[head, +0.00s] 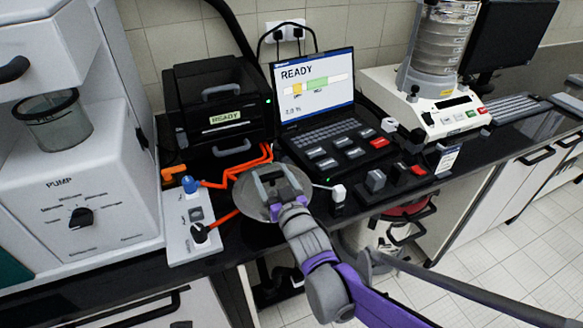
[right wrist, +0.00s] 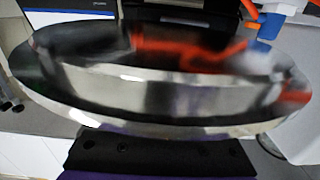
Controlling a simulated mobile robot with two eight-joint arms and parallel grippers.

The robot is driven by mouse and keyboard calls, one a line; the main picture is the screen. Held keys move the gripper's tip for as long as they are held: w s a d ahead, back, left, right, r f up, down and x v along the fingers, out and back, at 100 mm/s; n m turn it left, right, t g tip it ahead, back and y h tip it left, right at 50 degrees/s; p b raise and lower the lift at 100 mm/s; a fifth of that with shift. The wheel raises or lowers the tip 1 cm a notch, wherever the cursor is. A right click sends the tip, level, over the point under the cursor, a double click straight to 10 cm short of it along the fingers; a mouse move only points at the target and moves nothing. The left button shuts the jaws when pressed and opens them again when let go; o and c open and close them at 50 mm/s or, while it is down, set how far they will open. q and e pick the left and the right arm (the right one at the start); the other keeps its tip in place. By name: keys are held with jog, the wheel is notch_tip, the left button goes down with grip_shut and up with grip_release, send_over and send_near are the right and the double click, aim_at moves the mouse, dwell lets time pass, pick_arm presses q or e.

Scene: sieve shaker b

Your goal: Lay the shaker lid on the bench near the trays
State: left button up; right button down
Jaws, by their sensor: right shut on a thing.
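The shaker lid (head: 248,205) is a round, shiny metal disc. My right gripper (head: 277,184) is shut on it and holds it over the black bench, near the front edge, left of the laptop. In the right wrist view the lid (right wrist: 160,98) fills most of the picture, with orange reflections on it; it hides the fingertips. I cannot tell how high the lid is above the bench. No trays can be made out clearly. The sieve shaker (head: 430,103) stands at the back right with its sieve stack (head: 442,38). My left gripper is not in view.
A laptop (head: 312,85) reading READY stands behind the lid. A panel with knobs and orange tubes (head: 195,222) lies to the left, beside the white pump (head: 75,190). A black box unit (head: 222,105) is at the back.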

aim_at(273, 195)
notch_tip(273, 195, down, 3)
jog(key=shift+s+r, duration=0.1)
jog(key=shift+r, duration=0.05)
jog(key=shift+f+b, duration=0.5)
jog(key=shift+f, duration=1.5)
jog(key=shift+f, duration=0.1)
jog(key=shift+f, duration=0.15)
grip_release()
